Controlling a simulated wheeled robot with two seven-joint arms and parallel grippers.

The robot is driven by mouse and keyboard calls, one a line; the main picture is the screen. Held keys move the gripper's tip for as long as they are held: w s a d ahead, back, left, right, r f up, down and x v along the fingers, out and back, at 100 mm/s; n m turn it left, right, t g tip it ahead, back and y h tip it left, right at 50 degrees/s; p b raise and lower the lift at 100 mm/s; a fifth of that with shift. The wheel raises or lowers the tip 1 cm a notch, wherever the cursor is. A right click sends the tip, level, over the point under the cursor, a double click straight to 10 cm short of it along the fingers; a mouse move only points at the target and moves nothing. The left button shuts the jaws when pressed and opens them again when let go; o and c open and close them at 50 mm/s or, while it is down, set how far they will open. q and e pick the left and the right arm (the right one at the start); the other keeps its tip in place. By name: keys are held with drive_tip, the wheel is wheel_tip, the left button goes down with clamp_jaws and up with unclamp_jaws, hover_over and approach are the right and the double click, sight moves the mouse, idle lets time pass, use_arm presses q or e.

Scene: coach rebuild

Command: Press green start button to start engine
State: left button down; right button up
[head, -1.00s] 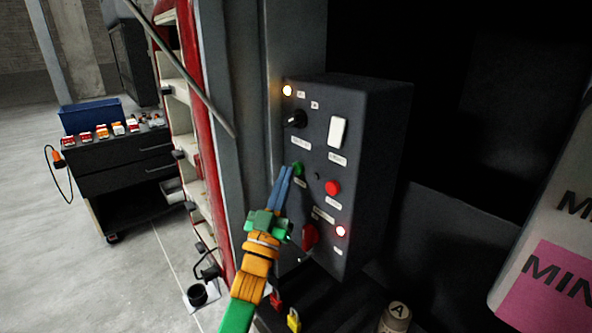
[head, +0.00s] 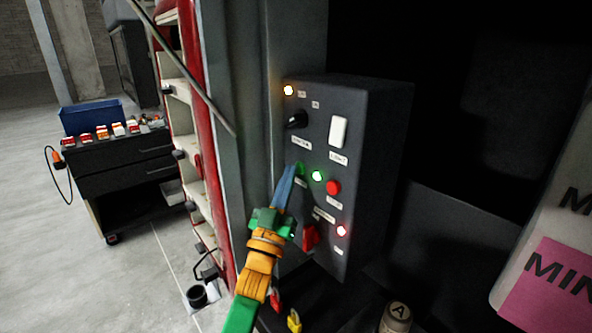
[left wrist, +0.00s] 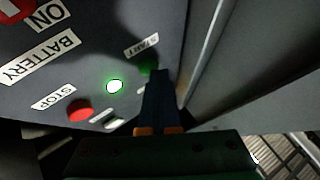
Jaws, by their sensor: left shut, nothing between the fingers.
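The dark control box (head: 372,150) stands upright in the middle of the head view. Its green start button (head: 300,168) is partly covered by the tips of my left gripper (head: 291,170). My left gripper is shut and empty, with its blue fingertips at the button; contact looks likely but is hard to confirm. In the left wrist view the green button (left wrist: 149,66) shows just beyond the fingertips (left wrist: 158,72), under the START label. A green lamp (head: 317,175) beside the button is lit; it also shows in the left wrist view (left wrist: 115,87). My right gripper is not in view.
The box also carries a red stop button (head: 333,187), a black knob (head: 297,120), a white switch (head: 338,132) and a red handle (head: 311,236). A grey post (head: 240,120) stands close left of the box. A tool cart (head: 118,165) stands farther left.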

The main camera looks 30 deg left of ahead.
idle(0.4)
use_arm(q)
drive_tip(key=shift+s+a+p, duration=0.25)
drive_tip(key=shift+s+p, duration=0.25)
drive_tip(key=shift+s, duration=0.25)
drive_tip(key=s, duration=0.1)
drive_tip(key=s+a+p, duration=0.1)
drive_tip(key=s, duration=0.1)
drive_tip(key=s+a+p, duration=0.1)
drive_tip(key=shift+s, duration=0.35)
idle(0.4)
